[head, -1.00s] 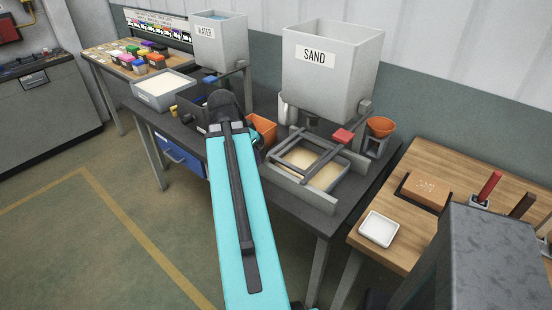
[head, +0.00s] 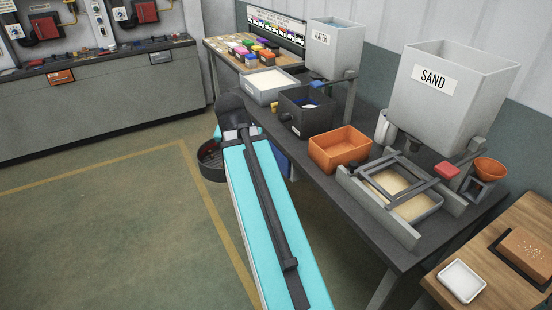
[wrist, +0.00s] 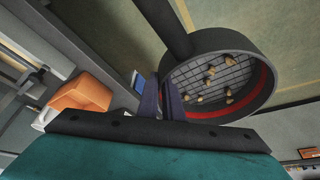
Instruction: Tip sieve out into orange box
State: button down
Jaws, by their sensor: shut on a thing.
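My gripper (wrist: 163,98) is shut on the sieve (wrist: 262,62), a round dark pan with a mesh floor and a red band inside. Several small brown lumps lie on the mesh in the wrist view. In the head view the sieve (head: 209,162) shows left of the bench, out over the floor, partly hidden behind my arm. The gripper's fingers are hidden there. The orange box (head: 340,146) stands on the dark bench, right of my arm and apart from the sieve. It also shows at the left of the wrist view (wrist: 82,93).
The sand hopper (head: 450,95) stands over a sand tray with a frame (head: 400,188), right of the box. A black bin (head: 307,108), a white tub (head: 270,85) and the water hopper (head: 333,50) stand farther back. Floor left of the bench is open.

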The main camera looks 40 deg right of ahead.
jog(key=w+a+r+n+y, duration=0.1)
jog(key=w+a+n, duration=0.2)
jog(key=a, duration=0.6)
jog(key=w+a+r+n+t+y, duration=0.1)
jog(key=w+a+n, duration=0.2)
jog(key=a, duration=0.7)
jog(key=w+a+r+n+t+y, duration=0.1)
jog(key=w+a+n, duration=0.2)
jog(key=a, duration=0.6)
jog(key=shift+w+a+n+y+b, duration=0.2)
jog(key=shift+a+n+y+b, duration=0.1)
jog(key=shift+n, duration=0.5)
